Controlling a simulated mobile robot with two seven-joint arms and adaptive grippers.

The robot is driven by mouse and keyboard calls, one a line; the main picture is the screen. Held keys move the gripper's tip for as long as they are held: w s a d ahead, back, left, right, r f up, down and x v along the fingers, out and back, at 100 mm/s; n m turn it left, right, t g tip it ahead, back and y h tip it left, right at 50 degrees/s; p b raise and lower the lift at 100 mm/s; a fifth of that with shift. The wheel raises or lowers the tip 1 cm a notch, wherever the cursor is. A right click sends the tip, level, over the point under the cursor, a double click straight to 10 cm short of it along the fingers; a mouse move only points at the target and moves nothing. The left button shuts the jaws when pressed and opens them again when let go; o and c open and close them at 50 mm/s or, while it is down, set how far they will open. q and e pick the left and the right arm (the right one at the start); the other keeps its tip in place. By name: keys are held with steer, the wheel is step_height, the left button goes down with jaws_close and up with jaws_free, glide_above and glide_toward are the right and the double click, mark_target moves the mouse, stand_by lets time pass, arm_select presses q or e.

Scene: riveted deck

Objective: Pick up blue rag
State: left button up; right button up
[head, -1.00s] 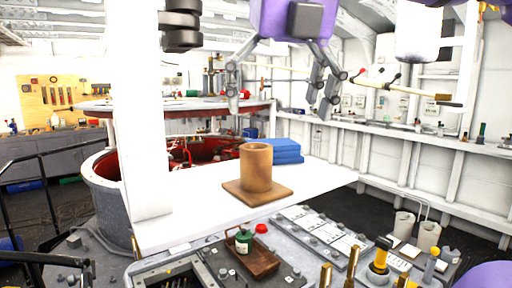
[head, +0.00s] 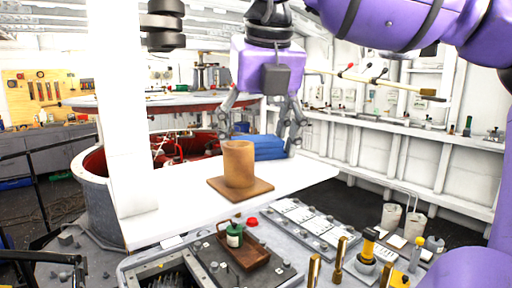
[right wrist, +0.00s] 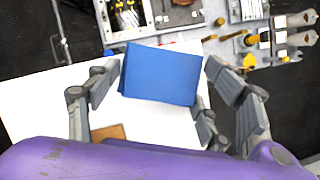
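The blue rag (head: 270,148) looks like a folded, layered block. It lies on the white tabletop (head: 300,178), behind and right of a brown cylinder. In the right wrist view the blue rag (right wrist: 162,74) shows as a flat blue rectangle between the fingers. My right gripper (head: 262,136) is open and empty, pointing down over the rag, with fingers spread to either side of it. The right wrist view also shows my right gripper (right wrist: 162,66) with a finger on each side. Whether the fingertips touch the rag or the table, I cannot tell. My left gripper is not in view.
The brown cylinder (head: 239,163) stands on a square brown board (head: 222,186) close to the gripper. A white column (head: 120,110) rises at the left. In front is a grey console with a brown tray (head: 243,252) and a green bottle (head: 234,236).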

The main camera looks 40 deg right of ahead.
mark_target(255, 138)
steer(key=c, duration=0.6)
steer(key=shift+r, duration=0.5)
steer(key=shift+c, duration=0.2)
steer(key=r, duration=0.2)
steer(key=shift+s+r, duration=0.2)
steer(key=shift+r, duration=0.2)
steer(key=s+a+r+b, duration=0.1)
steer(key=s+a+r, duration=0.5)
steer(key=s+r, duration=0.3)
steer(key=s, duration=0.3)
steer(key=shift+s, duration=0.2)
steer(key=shift+r, duration=0.1)
steer(key=o, duration=0.6)
steer(key=c, duration=0.4)
